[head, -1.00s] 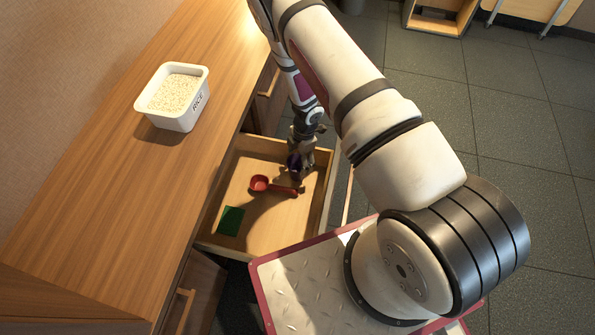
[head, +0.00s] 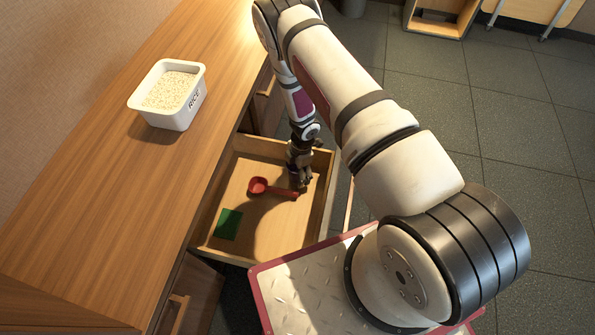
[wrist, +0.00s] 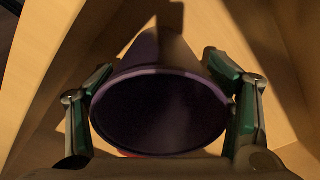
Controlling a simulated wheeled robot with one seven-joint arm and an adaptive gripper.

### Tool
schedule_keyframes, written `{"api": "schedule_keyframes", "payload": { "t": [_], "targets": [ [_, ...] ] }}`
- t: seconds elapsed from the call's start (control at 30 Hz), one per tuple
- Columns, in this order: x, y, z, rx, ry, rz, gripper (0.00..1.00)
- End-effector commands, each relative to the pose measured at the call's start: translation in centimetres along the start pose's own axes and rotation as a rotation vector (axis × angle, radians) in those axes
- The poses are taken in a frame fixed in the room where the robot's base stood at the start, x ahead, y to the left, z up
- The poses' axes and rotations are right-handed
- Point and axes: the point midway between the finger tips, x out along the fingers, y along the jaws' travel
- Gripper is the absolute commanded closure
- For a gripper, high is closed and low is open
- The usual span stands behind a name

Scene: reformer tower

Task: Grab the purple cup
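The purple cup (wrist: 160,108) fills the middle of the wrist view, its dark round mouth facing the camera and its body running away towards the top. My gripper (wrist: 160,62) has one finger on each side of the cup, spread wide; I see no clear grip on it, and contact with the sides is hard to tell. In the head view my gripper (head: 302,181) points down into the open wooden drawer (head: 262,243), near its right side. There the cup is hidden by the gripper.
A red scoop (head: 259,186) lies just left of the gripper in the drawer, its handle reaching towards the fingers. A green flat item (head: 228,224) lies at the drawer's front left. A white rice tub (head: 172,117) stands on the wooden counter (head: 115,215). The drawer walls surround the gripper.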

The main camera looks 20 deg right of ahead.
Motion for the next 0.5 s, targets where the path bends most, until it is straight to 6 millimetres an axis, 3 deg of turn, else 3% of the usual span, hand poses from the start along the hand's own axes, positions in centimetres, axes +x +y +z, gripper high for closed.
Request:
{"api": "schedule_keyframes", "payload": {
  "t": [0.03,0.1,0.13,0.5],
  "targets": [
    [-0.01,-0.01,0.00,0.000,0.000,0.000,0.44],
    [-0.02,-0.01,0.00,0.000,0.000,0.000,0.60],
    [-0.02,-0.01,0.00,0.000,0.000,0.000,0.61],
    [-0.02,-0.01,-0.01,0.000,0.000,0.000,0.63]
  ]
}}
